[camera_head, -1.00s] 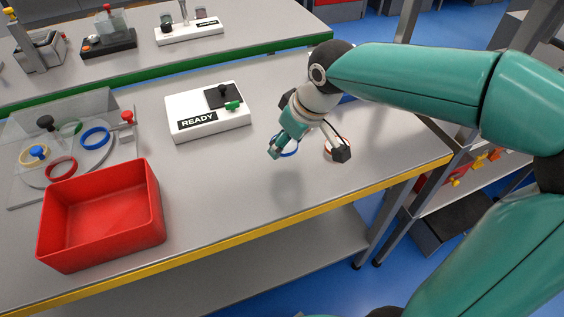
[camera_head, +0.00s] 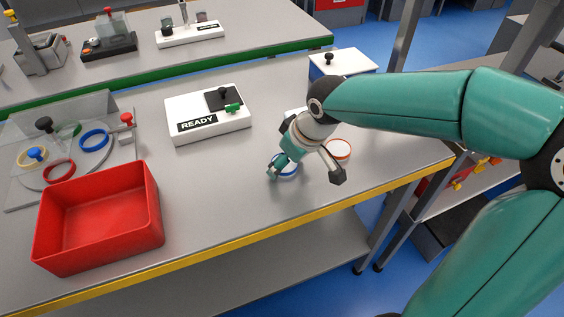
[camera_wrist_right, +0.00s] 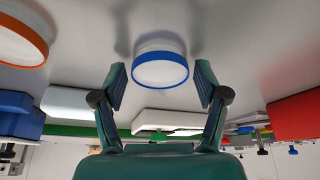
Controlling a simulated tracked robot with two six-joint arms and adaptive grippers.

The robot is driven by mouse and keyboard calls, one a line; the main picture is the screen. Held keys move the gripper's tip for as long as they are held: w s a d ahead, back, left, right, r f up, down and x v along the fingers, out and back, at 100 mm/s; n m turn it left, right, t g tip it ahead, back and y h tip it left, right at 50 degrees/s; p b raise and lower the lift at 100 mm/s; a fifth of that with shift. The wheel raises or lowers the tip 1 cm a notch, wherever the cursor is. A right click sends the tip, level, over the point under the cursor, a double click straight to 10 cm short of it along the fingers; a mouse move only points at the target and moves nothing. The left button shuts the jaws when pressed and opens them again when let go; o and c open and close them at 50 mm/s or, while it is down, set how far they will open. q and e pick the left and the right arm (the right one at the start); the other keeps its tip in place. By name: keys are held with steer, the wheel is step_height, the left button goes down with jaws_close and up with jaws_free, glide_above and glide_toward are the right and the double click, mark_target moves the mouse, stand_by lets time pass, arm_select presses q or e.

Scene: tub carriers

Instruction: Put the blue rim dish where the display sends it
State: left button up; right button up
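The white dish with the blue rim (camera_head: 288,171) sits on the grey bench, partly hidden by my right gripper (camera_head: 305,174). In the right wrist view the blue rim dish (camera_wrist_right: 160,69) is between the two open fingers of my right gripper (camera_wrist_right: 161,76), with a gap on each side. A white display unit (camera_head: 208,113) reads "READY" and has a black panel and a green knob. My left gripper is in neither view.
An orange-rimmed white dish (camera_head: 339,149) stands close to the right gripper. A red tub (camera_head: 147,225) is at the front left. Behind it, a clear station (camera_head: 100,173) holds coloured rings. A blue box with a white lid (camera_head: 341,63) stands at the back right.

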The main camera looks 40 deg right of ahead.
stand_by(0.3)
steer(key=shift+r, duration=0.2)
steer(key=p+v, duration=0.2)
steer(key=v, duration=0.9)
steer(key=shift+s+r, duration=0.25)
steer(key=shift+r, duration=0.1)
